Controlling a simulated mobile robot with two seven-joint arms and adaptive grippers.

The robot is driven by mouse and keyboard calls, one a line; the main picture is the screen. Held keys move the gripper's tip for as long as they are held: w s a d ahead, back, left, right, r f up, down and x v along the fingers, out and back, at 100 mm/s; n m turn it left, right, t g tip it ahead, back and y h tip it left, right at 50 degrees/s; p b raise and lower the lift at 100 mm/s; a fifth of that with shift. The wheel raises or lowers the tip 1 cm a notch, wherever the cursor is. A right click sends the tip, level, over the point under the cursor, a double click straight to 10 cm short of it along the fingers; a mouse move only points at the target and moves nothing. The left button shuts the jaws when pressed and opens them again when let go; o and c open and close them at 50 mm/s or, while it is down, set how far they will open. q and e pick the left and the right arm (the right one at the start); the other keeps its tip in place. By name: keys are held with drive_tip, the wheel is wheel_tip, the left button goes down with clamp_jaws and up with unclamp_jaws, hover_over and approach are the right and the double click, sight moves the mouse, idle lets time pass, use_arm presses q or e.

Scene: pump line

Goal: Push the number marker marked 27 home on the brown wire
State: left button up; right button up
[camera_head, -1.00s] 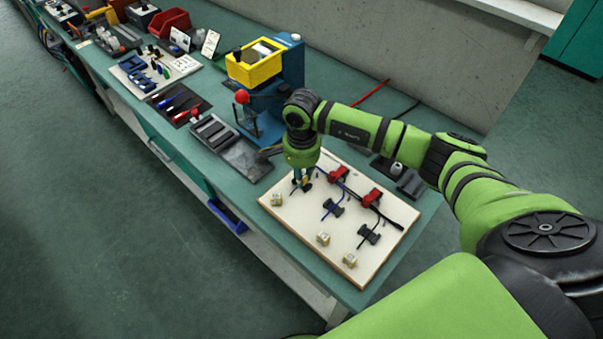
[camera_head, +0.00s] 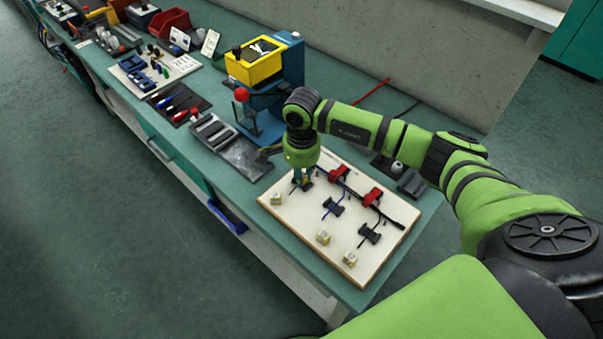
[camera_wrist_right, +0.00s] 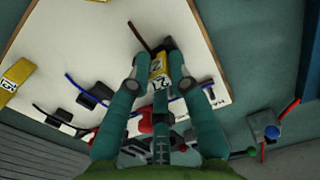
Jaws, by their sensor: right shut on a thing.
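My right gripper (camera_head: 302,183) is low over the cream board (camera_head: 282,222), at its far left part. In the right wrist view it (camera_wrist_right: 158,78) is shut on the yellow number marker marked 27 (camera_wrist_right: 159,70), which sits between the fingertips. The brown wire (camera_wrist_right: 138,36) shows just beyond the marker, with its free end pointing away from the gripper. The marker appears in line with the wire; how far it sits on it cannot be told. My left gripper is not in view.
Two red clamps (camera_head: 340,173) (camera_head: 372,196) stand on the board. A blue wire and a black wire run through dark holders (camera_head: 333,207) (camera_head: 369,234). Other yellow markers (camera_head: 276,199) (camera_head: 323,237) (camera_head: 350,258) lie along the board's front. A grey tray (camera_head: 243,155) is left of it.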

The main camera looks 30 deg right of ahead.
drive_tip(key=shift+s+f, duration=0.2)
drive_tip(key=shift+f, duration=0.05)
drive_tip(key=o, duration=0.9)
drive_tip(key=shift+w, duration=0.15)
drive_tip(key=shift+o, duration=1.2)
drive_tip(key=shift+r, duration=0.15)
drive_tip(key=shift+r+p, duration=2.2)
drive_tip(key=shift+r, duration=1.5)
